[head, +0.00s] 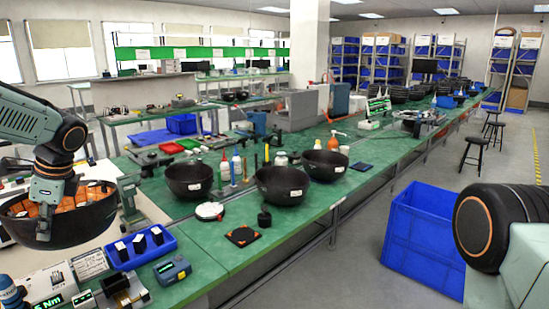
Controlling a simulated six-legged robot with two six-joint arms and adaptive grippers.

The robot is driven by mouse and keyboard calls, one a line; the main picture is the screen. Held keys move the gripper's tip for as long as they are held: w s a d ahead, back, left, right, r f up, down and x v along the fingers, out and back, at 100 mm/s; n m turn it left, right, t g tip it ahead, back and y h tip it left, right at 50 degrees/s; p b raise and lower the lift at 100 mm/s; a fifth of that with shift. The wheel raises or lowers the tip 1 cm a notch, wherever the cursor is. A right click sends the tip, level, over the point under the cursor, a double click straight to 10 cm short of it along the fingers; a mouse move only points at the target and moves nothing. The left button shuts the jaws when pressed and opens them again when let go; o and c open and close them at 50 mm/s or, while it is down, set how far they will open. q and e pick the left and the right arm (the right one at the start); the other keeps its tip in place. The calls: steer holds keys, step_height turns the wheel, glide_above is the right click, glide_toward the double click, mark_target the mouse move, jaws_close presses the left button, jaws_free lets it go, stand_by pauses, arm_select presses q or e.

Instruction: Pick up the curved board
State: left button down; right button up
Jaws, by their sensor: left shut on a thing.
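The curved board (85,222) appears to be a dark bowl-shaped shell with orange panels inside, at the left of the head view. My left gripper (43,228) points down in front of it and is shut at its near side. The fingers cover the place of contact, so the exact grip cannot be seen. The shell looks roughly level; whether it is clear of the surface under it cannot be told. My right gripper is out of view.
Dark bowls (190,181) with white labels stand on the green bench (225,255). A blue tray (140,250) with small blocks and a blue meter (172,270) lie close to the shell. A blue crate (420,235) stands on the floor at right.

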mark_target(68, 233)
arm_select(q)
steer(key=shift+n+g, duration=0.3)
steer(key=shift+n, duration=0.3)
steer(key=d, duration=0.1)
steer(key=d+f, duration=0.1)
steer(key=d, duration=0.1)
steer(key=d+f+b, duration=0.1)
steer(key=shift+w+d, duration=0.15)
steer(key=shift+d, duration=0.15)
steer(key=s+d+f+n+g+h+b, duration=0.1)
steer(key=s+d+f+n+b, duration=0.15)
steer(key=d+f, duration=0.45)
steer(key=s+d+f+n+g+b, duration=0.1)
steer(key=s+d+f+n+b, duration=0.2)
steer(key=d, duration=0.9)
steer(key=s+d+f+n+h+b, duration=0.1)
steer(key=s+d+f+n, duration=0.1)
steer(key=s+d+f, duration=0.2)
steer(key=s+d+f+n+g+h+b, duration=0.1)
steer(key=s+d+f+n, duration=0.2)
steer(key=f, duration=0.5)
steer(key=shift+s+d+b, duration=0.3)
steer(key=shift+s+d, duration=0.15)
steer(key=shift+d, duration=0.2)
steer(key=shift+d+f+n, duration=0.1)
steer(key=shift+n, duration=0.15)
